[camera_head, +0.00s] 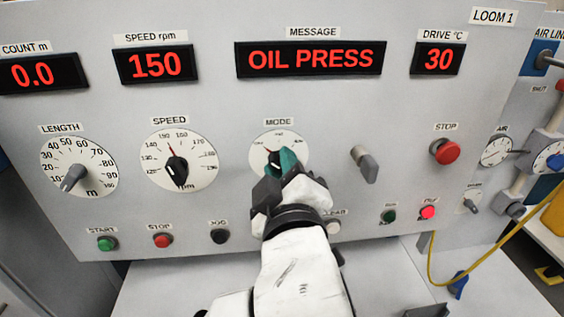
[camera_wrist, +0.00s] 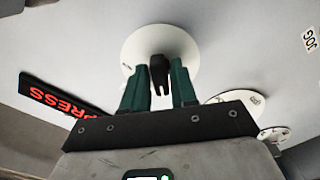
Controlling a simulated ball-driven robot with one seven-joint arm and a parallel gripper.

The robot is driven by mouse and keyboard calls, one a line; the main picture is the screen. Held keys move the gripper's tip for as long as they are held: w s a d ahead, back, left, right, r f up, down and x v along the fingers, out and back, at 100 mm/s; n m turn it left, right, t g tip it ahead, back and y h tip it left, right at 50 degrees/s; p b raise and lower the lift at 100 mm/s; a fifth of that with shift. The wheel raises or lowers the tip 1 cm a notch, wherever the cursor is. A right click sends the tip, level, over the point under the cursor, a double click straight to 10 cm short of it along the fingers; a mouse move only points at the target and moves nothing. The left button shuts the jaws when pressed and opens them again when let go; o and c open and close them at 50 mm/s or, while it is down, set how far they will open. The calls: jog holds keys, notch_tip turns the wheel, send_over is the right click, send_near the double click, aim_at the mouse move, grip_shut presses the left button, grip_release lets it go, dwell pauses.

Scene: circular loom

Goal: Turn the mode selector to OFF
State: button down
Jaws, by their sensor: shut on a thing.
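The mode selector's white dial (camera_head: 262,147) sits under the MODE label in the middle of the panel. My gripper (camera_head: 286,160) reaches it from below, with green fingers at the dial. In the wrist view, the selector's black knob (camera_wrist: 159,70) stands between the two green fingers of my gripper (camera_wrist: 158,84), which is shut on it. The white dial (camera_wrist: 137,47) shows behind. In the head view my gripper hides most of the knob and much of the dial. The dial's position words are too small to read, so the setting cannot be told.
The speed dial (camera_head: 178,147) is left of the selector, a grey lever handle (camera_head: 364,164) right. A red stop button (camera_head: 444,151) lies farther right. Below are push buttons, including a black one (camera_head: 220,236). The message display (camera_head: 310,59) reads OIL PRESS.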

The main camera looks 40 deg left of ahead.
jog(key=c, duration=1.1)
grip_release()
jog(key=shift+p+v, duration=0.85)
jog(key=shift+v, duration=2.65)
